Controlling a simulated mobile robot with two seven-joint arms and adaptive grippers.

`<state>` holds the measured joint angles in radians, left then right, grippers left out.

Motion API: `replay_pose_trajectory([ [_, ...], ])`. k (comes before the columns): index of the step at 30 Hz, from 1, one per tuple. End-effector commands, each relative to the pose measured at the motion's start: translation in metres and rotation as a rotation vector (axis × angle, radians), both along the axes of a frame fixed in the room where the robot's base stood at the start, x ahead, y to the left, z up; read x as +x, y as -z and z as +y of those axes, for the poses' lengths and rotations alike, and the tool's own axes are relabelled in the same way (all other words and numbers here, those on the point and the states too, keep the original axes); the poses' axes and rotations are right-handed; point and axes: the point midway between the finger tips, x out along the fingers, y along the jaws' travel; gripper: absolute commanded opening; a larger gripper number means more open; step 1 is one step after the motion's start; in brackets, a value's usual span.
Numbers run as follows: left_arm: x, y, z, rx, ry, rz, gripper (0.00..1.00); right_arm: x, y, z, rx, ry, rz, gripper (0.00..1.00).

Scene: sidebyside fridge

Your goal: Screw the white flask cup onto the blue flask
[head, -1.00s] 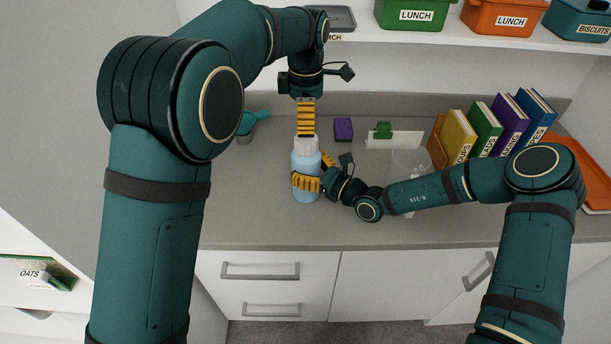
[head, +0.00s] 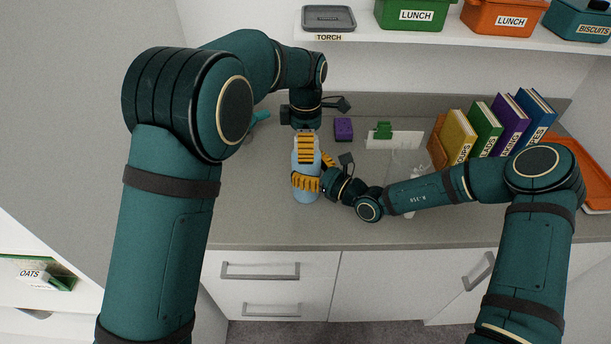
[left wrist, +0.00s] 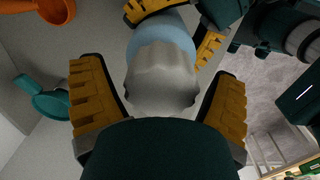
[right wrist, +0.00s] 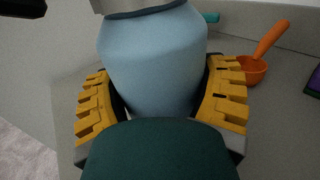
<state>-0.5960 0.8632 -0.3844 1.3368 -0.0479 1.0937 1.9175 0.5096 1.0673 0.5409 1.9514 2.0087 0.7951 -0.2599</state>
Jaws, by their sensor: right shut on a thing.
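The blue flask (head: 306,194) stands upright on the counter, and it also shows in the right wrist view (right wrist: 155,60). The white flask cup (left wrist: 160,80) is on top of the flask, in line with it; whether its thread is engaged cannot be seen. My right gripper (head: 306,182) is shut around the flask's body from the right, with a finger on each side in the right wrist view (right wrist: 160,105). My left gripper (head: 306,160) points down over the cup. Its fingers (left wrist: 160,95) stand apart on both sides of the cup, with gaps showing.
A purple block (head: 343,129), a green clip on a white card (head: 393,138) and a row of books (head: 484,130) stand at the back. An orange scoop (right wrist: 255,65) and a teal scoop (left wrist: 45,98) are near the flask. The front counter is clear.

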Motion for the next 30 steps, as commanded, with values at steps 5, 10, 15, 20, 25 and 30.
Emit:
replay_pose_trajectory([
  [5, 0.0001, -0.0002, -0.0001, 0.0, 0.0, 0.0, 0.27, 0.0002, 0.0, -0.0003, 0.0, 0.001, 0.0, 0.0],
  [10, 0.0003, -0.0004, -0.0001, 0.0, 0.0, -0.001, 0.15, 0.0, -0.0001, -0.0001, 0.0, 0.0, 0.0, 0.0],
  [15, 0.0007, -0.0004, 0.0003, 0.0, 0.078, -0.001, 0.15, -0.0001, -0.0001, -0.0001, 0.0, 0.0, 0.0, 0.0],
  [20, 0.0011, -0.0001, 0.0002, -0.002, 0.356, -0.001, 0.15, -0.0001, -0.0001, 0.0001, 0.0, 0.0, 0.0, 0.0],
  [25, 0.0014, 0.0001, -0.0003, -0.002, 0.702, -0.002, 0.15, -0.0002, -0.0001, 0.0002, 0.001, 0.0, 0.001, 0.0],
  [30, 0.0013, 0.0001, -0.001, -0.002, 1.046, -0.002, 0.15, -0.0003, 0.0, 0.0002, 0.001, -0.001, 0.001, 0.0],
])
